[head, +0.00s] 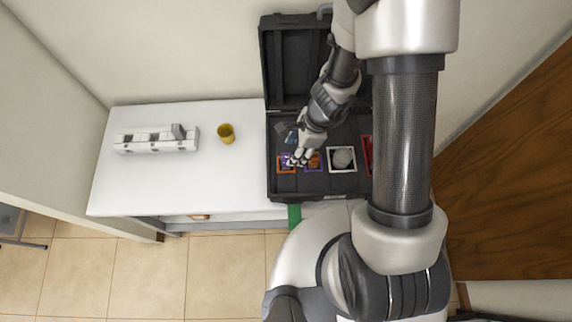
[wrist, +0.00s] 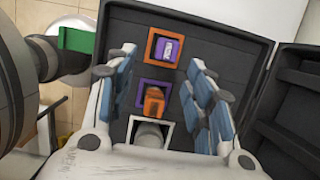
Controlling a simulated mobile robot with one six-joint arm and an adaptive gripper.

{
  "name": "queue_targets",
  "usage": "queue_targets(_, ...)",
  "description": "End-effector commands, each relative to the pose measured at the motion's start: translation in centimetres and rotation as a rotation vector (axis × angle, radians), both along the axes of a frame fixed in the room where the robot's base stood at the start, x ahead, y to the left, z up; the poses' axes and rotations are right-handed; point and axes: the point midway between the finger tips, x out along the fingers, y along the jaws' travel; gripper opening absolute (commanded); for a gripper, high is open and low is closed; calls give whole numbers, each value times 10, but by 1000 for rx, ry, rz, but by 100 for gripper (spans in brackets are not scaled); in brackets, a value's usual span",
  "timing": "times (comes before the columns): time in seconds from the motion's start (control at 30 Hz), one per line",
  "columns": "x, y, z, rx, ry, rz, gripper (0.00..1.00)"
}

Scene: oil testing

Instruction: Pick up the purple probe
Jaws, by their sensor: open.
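The purple probe (wrist: 167,50), with a pale top, sits inside an orange square frame (wrist: 151,42) in the black case. In the head view the orange frame (head: 280,170) is at the case's front left, partly covered by my gripper. My gripper (head: 299,160) is over the case, near the orange and purple frames. In the wrist view my gripper (wrist: 162,62) is open, its blue-padded fingers spread to either side. The purple probe lies between and just beyond the fingertips, and nothing is held.
An orange probe (wrist: 154,100) sits in a purple frame (wrist: 141,95) beside it. A white frame (head: 331,166) with a pale round item and a red frame (head: 366,146) follow. The open case (head: 300,196) stands on a white table (head: 225,180) with a yellow cup (head: 226,134) and white rack (head: 156,145).

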Motion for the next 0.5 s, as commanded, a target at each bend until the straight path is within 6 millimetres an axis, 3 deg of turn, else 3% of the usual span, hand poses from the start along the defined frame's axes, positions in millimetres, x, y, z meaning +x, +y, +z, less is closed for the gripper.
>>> queue_targets(0.03, 0, 3, -14, 0, 1, 1, 48)
queue_targets(0.1, 0, 5, -22, 0, 1, 1, 48)
queue_targets(0.33, 2, 10, -34, -1, -1, 2, 48)
queue_targets(0.5, 8, 19, -58, -1, 0, 3, 48)
